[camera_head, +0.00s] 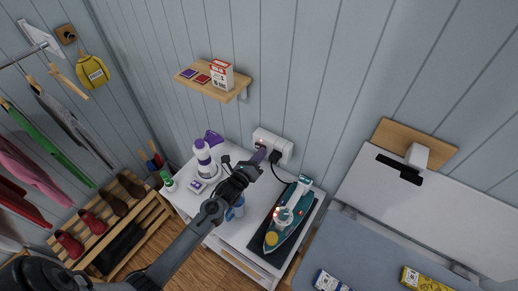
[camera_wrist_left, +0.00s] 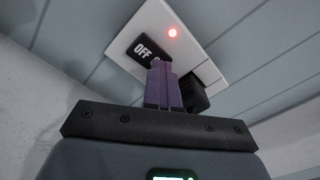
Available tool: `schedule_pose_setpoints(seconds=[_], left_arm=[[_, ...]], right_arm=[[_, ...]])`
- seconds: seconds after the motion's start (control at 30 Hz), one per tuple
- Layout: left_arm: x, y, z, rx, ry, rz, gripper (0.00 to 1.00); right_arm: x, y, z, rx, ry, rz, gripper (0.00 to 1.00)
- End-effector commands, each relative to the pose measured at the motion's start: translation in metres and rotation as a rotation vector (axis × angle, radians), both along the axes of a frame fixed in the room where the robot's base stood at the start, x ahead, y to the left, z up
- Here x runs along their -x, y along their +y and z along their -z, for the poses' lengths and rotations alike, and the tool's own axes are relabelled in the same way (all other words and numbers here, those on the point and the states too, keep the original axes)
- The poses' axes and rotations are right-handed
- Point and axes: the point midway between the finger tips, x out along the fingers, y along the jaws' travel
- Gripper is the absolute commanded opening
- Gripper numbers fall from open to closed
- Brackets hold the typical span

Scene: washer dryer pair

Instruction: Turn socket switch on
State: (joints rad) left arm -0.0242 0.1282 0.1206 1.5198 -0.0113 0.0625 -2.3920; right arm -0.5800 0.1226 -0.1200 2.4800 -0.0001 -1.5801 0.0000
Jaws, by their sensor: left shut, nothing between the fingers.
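The white wall socket (camera_head: 272,145) is on the panelled wall above the white cabinet. In the left wrist view the socket plate (camera_wrist_left: 189,22) shows a red light and a black label reading "OFF" (camera_wrist_left: 143,50), partly hidden behind the fingertips. A black plug (camera_head: 275,157) sits in the socket; it also shows in the left wrist view (camera_wrist_left: 193,92). My left gripper (camera_head: 259,155) is shut and empty, its purple fingers together at the lower left of the socket. In the left wrist view the fingertips (camera_wrist_left: 160,64) overlap the label; I cannot tell whether they touch it. My right gripper is not in view.
A teal iron (camera_head: 285,217) stands on the white cabinet (camera_head: 246,226) below the socket. A white and purple bottle (camera_head: 204,159) stands left of my gripper. A wooden shelf (camera_head: 208,86) with a box is on the wall above. A shoe rack stands at lower left.

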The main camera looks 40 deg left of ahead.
Motion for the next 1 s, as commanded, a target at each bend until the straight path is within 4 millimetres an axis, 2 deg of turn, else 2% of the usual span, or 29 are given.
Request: schedule_pose_setpoints(seconds=[0.6, 1.0], left_arm=[[0.002, 0.002, 0.004, 0.001, 0.011, -0.003, 0.00], [0.030, -0.002, 0.000, 0.000, 0.006, -0.002, 0.00]], right_arm=[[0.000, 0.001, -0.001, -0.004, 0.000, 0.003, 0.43], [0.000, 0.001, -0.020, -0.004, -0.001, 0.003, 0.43]])
